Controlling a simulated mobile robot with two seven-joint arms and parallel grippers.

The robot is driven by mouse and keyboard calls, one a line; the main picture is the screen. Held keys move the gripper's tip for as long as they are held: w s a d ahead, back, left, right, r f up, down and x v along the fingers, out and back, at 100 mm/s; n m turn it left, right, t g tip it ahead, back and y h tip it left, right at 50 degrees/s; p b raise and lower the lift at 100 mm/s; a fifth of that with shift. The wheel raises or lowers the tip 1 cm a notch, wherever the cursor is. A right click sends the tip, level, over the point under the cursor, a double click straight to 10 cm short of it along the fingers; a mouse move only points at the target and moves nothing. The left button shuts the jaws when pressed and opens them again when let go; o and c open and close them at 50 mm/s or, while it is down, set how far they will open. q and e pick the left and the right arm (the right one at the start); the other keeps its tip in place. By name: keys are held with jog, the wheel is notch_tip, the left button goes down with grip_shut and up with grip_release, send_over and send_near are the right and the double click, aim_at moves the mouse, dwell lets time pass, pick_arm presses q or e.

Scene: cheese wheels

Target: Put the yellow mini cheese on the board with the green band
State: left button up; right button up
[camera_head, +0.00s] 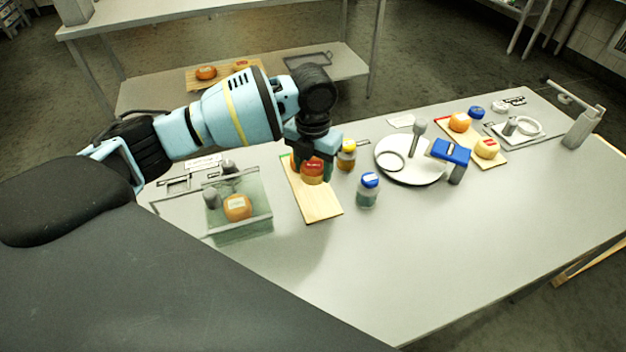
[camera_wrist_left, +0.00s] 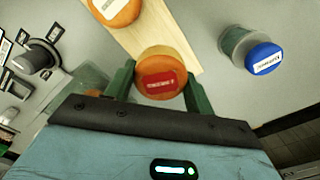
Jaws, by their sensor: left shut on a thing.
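My left gripper (camera_head: 313,172) is shut on a small yellow-orange cheese (camera_head: 312,178) with a red label. The cheese also shows between the dark green fingers in the left wrist view (camera_wrist_left: 160,75). It is over the near wooden board (camera_head: 321,208); I cannot tell whether it touches the wood. An orange cheese with a white label (camera_wrist_left: 115,12) sits on that board, farther along, mostly hidden behind the gripper in the head view. My right gripper is not in view.
A glass case with an orange cheese (camera_head: 237,207) stands left of the board. A blue-lidded jar (camera_head: 368,190) and a yellow-lidded jar (camera_head: 347,155) stand close on its right.

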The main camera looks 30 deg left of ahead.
aim_at(313, 193)
pick_arm(q)
jog(key=shift+f, duration=2.45)
jog(key=shift+f, duration=0.1)
jog(key=shift+f, duration=0.15)
jog(key=o, duration=1)
notch_tip(313, 193, up, 12)
jog(key=shift+r, duration=0.25)
jog(key=shift+f, duration=0.1)
